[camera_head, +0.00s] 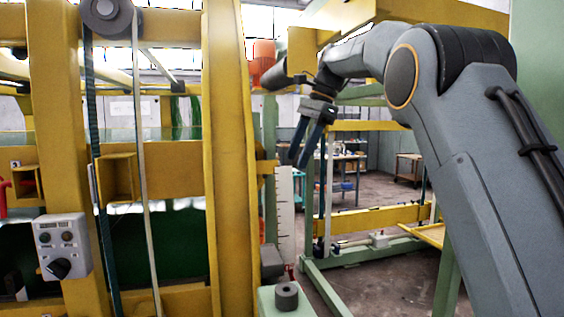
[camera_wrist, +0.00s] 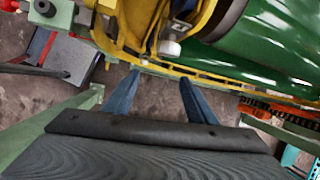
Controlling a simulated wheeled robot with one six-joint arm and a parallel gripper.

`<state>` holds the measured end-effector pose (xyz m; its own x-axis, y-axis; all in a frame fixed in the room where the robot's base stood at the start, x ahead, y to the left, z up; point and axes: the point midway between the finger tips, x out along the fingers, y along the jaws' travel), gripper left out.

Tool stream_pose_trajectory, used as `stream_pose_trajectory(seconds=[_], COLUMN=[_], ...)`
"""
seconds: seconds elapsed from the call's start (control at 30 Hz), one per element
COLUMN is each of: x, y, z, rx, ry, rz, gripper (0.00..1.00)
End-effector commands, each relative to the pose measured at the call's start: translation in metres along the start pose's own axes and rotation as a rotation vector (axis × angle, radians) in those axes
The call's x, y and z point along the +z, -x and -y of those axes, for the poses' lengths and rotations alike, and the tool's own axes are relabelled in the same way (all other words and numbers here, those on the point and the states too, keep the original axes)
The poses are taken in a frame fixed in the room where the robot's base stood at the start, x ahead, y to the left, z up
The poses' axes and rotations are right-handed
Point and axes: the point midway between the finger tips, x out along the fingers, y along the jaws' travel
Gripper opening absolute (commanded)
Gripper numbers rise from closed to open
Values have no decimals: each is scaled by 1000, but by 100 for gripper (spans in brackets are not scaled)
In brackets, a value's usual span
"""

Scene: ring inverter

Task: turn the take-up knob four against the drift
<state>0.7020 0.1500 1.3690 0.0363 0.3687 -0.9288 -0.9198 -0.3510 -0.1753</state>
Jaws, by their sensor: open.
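A dark grey round knob (camera_head: 286,296) with a hole in its top sits on a pale green block at the bottom centre of the head view. It seems to be the take-up knob; I see no turn marks on it. A similar dark round piece (camera_wrist: 42,9) shows on green metal at the top left of the wrist view. My gripper (camera_head: 302,158) hangs well above the knob with its blue fingers pointing down. In the wrist view the fingers (camera_wrist: 160,80) are apart with nothing between them. A white marked scale strip (camera_head: 285,215) stands upright behind the knob.
A grey control box (camera_head: 62,246) with a black rotary switch is on the yellow frame at left. A large yellow ring (camera_head: 230,150) rises beside the scale. Green and yellow frame rails (camera_head: 380,217) stand at right, over concrete floor. Green drum surface (camera_wrist: 270,45) fills the wrist view's upper right.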

Motion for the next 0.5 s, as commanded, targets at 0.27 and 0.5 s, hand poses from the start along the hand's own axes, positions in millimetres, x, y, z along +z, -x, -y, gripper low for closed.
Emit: stream_pose_trajectory(seconds=[0.27, 0.5], x=[29, 33], y=[35, 18], z=[9, 8], rx=[11, 16], ry=[-89, -95], rz=[41, 43], gripper=[51, 51])
